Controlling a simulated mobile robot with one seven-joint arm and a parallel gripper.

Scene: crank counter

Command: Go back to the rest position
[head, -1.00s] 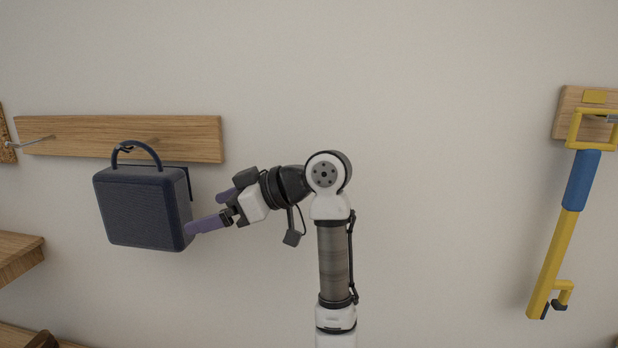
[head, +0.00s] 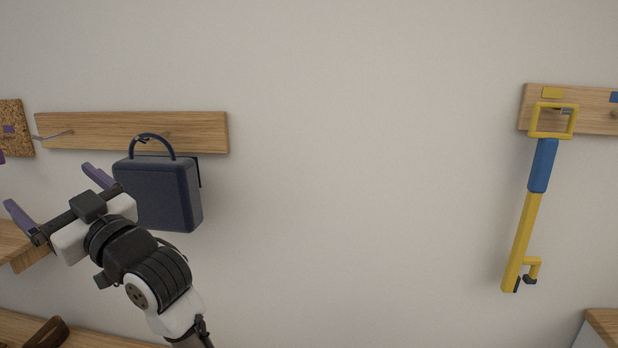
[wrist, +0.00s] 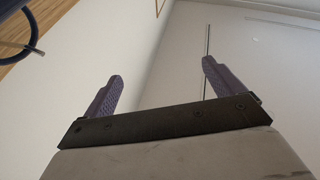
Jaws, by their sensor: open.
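My gripper (head: 58,190) is open and empty at the left of the head view, with its two purple fingers spread wide. In the wrist view my gripper (wrist: 160,80) points at bare wall and ceiling, with nothing between the fingers. In the head view it is in front of and to the left of a dark blue bag (head: 165,190). The bag hangs by its looped handle from a hook on a wooden rail. My arm covers the bag's lower left part. A piece of the blue handle (wrist: 15,12) shows in the wrist view's upper left corner.
The wooden rail (head: 190,130) is on the wall behind the bag. A wooden shelf (head: 12,245) is at the left, partly behind my gripper. A yellow and blue long-handled tool (head: 541,165) hangs at the right. The wall between is clear.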

